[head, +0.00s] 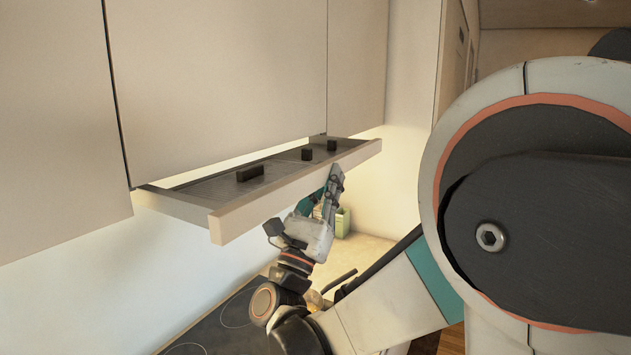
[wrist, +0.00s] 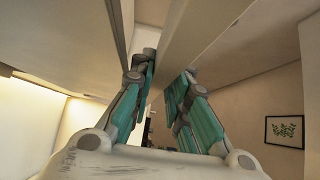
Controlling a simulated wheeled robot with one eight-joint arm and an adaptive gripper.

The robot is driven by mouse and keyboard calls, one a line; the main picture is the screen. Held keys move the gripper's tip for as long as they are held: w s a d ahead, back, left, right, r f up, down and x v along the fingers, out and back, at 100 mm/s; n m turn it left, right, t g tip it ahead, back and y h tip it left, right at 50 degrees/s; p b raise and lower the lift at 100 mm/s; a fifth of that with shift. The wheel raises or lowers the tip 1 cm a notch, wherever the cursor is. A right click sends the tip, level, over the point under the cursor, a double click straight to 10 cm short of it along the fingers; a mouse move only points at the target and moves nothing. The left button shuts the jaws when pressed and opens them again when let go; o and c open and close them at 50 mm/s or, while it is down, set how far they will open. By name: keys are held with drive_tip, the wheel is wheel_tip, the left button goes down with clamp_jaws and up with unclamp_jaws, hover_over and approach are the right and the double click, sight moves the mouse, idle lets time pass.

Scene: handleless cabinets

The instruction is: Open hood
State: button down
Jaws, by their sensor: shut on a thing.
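The hood (head: 240,213) is a slim pull-out unit under the upper cabinets, with a pale front panel. It is slid out from the cabinet faces, so its dark grille top and 3 small black blocks show. My gripper (head: 335,180) reaches up from below to the right part of the front panel. In the wrist view, my gripper (wrist: 163,78) has its teal fingers on either side of the panel (wrist: 196,38), shut on its lower edge. The exact finger contact is partly hidden in the head view.
Flat handleless upper cabinets (head: 220,75) stand above the hood. A dark cooktop (head: 225,322) lies below, with a green-and-white container (head: 342,224) on the counter behind my gripper. My arm fills the right side. A framed picture (wrist: 284,131) hangs in the wrist view.

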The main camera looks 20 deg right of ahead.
drive_tip(key=c, duration=1.8)
unclamp_jaws()
drive_tip(key=v, duration=1.2)
